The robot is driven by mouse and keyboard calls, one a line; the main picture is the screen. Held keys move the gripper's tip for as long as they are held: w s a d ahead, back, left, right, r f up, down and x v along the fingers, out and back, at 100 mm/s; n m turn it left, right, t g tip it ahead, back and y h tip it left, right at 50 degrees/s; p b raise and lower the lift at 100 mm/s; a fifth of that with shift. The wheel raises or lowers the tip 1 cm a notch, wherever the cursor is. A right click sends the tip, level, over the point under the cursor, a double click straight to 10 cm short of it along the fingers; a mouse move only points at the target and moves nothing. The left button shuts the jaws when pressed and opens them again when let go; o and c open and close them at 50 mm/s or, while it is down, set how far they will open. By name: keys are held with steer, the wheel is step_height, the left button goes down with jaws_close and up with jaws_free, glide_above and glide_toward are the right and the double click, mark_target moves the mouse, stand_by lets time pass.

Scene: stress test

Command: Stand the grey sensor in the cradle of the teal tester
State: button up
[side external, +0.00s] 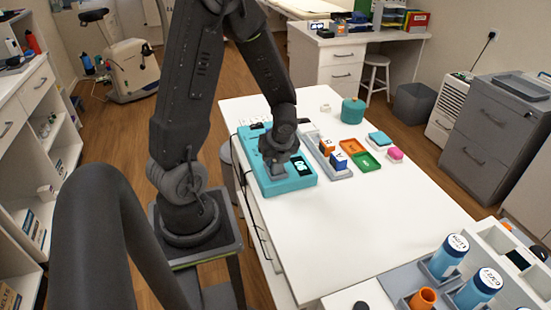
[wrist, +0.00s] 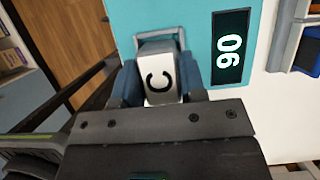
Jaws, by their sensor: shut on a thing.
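The teal tester (side external: 288,187) lies on the white table, and its dark display shows in both views. In the wrist view the display (wrist: 230,48) has white digits, and a grey cradle frame (wrist: 158,38) shows on the teal face (wrist: 188,14). My gripper (wrist: 158,88) is shut on the grey sensor (wrist: 160,86), whose pale end bears a black C. The sensor is at the cradle frame; I cannot tell whether it is seated. In the side view my gripper (side external: 273,167) is low over the tester's near left part and hides most of the sensor.
A grey rack (side external: 342,173) with orange and blue blocks stands right of the tester.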

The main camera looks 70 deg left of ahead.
steer(key=shift+f, duration=0.3)
steer(key=shift+f, duration=0.1)
steer(key=o, duration=1)
steer(key=shift+c, duration=0.2)
steer(key=v, duration=1.1)
steer(key=s+d+r+n+t+h, duration=0.2)
steer(key=d+r+n, duration=0.4)
steer(key=d+n, duration=0.2)
steer(key=s+d+r+n+t+h, duration=0.2)
steer(key=d+r+n, duration=0.4)
steer(key=d+n, duration=0.3)
steer(key=shift+s+r+n+t+h, duration=0.3)
steer(key=shift+s+r+n+t, duration=0.15)
steer(key=shift+t, duration=0.35)
steer(key=shift+w, duration=0.1)
